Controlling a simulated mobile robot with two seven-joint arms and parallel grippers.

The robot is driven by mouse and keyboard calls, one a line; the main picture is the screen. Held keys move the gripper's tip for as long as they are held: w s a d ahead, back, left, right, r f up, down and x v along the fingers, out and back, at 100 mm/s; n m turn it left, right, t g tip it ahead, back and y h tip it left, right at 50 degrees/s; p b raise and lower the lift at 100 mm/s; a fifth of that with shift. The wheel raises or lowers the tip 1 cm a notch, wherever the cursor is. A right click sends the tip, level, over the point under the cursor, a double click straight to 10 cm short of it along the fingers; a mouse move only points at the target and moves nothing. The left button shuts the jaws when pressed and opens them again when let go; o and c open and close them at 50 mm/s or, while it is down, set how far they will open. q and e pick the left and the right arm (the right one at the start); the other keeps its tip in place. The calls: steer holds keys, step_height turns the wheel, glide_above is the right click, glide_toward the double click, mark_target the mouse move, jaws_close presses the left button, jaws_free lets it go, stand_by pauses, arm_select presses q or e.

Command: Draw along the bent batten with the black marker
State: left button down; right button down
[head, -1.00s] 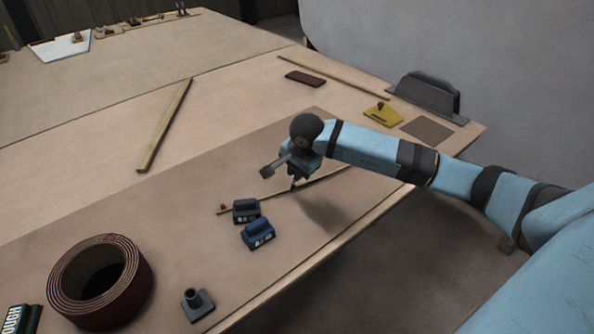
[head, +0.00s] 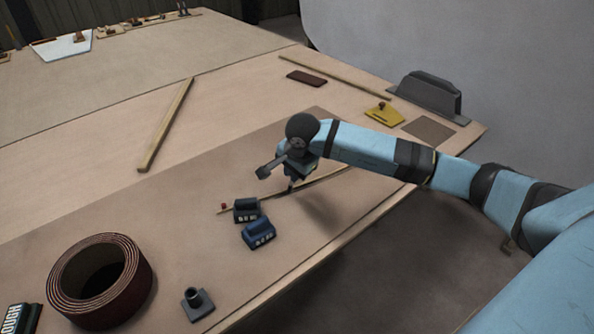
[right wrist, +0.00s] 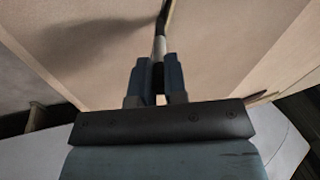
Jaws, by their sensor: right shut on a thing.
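The thin wooden batten (head: 321,178) lies on the brown sheet, from a small red thing near the weights up to the right, passing behind my right gripper. My right gripper (head: 292,178) is above the batten's middle, pointing down. In the right wrist view my right gripper (right wrist: 156,80) is shut on the marker (right wrist: 159,47), pale with a dark end. That end is close to the batten (right wrist: 169,17); I cannot tell whether it touches the sheet. No drawn line can be made out clearly. My left gripper is out of view.
A dark weight (head: 246,211) sits at the batten's left part, with a blue weight (head: 258,233) just in front. A coiled roll (head: 140,287) and a grey post on a base (head: 198,304) stand at front left. A loose wooden strip (head: 165,125) lies farther back.

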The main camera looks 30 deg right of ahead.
steer(key=shift+a, duration=0.2)
steer(key=shift+w+a, duration=0.1)
steer(key=shift+a, duration=0.45)
steer(key=shift+r, duration=0.1)
step_height(320, 180, up, 13)
steer(key=p, duration=0.6)
stand_by(0.6)
